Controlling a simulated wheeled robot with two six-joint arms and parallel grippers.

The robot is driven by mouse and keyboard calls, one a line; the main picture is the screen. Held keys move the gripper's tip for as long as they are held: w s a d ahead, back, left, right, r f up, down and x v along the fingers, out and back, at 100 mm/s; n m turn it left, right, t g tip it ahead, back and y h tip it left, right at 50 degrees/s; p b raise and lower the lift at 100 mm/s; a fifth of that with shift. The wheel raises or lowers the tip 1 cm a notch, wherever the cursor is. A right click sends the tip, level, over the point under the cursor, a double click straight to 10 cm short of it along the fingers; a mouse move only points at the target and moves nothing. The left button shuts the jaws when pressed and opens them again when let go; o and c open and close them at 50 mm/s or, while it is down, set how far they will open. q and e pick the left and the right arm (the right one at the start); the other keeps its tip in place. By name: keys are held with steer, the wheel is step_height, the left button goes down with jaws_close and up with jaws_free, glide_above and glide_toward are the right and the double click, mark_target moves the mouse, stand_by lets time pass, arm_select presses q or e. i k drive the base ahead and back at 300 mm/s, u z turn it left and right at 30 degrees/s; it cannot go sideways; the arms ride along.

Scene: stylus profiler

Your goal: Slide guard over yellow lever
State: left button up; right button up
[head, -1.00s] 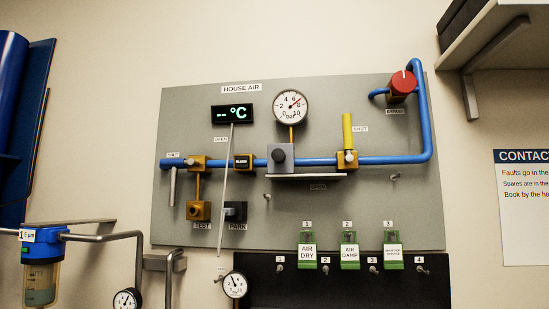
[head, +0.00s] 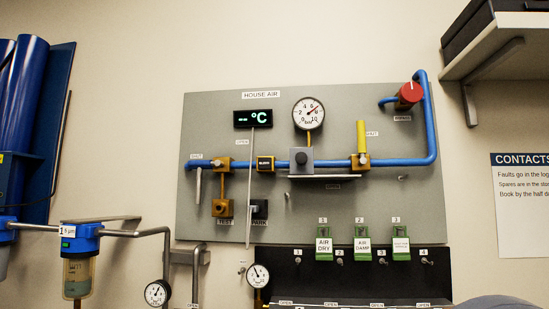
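The yellow lever (head: 361,137) stands upright on a brass valve (head: 361,162) in the blue pipe, right of the panel's middle in the head view. A grey block with a dark round knob (head: 301,160), which looks like the guard, sits over the pipe to the left of the lever, under the pressure gauge. A gap with blue pipe showing lies between block and lever. A thin pale ledge (head: 328,177) runs below both. Neither of my grippers is in view.
The grey HOUSE AIR panel (head: 220,110) hangs on the wall. It carries a round gauge (head: 309,113), a red knob (head: 409,94) and a display (head: 253,119). Green tags (head: 362,242) hang below on a black board. Blue filters (head: 80,245) are at left, a shelf (head: 500,45) at upper right.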

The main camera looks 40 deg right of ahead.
mark_target(301, 159)
steer(key=k, duration=0.75)
steer(key=z, duration=0.95)
steer(key=i, duration=0.5)
steer(key=z, duration=0.05)
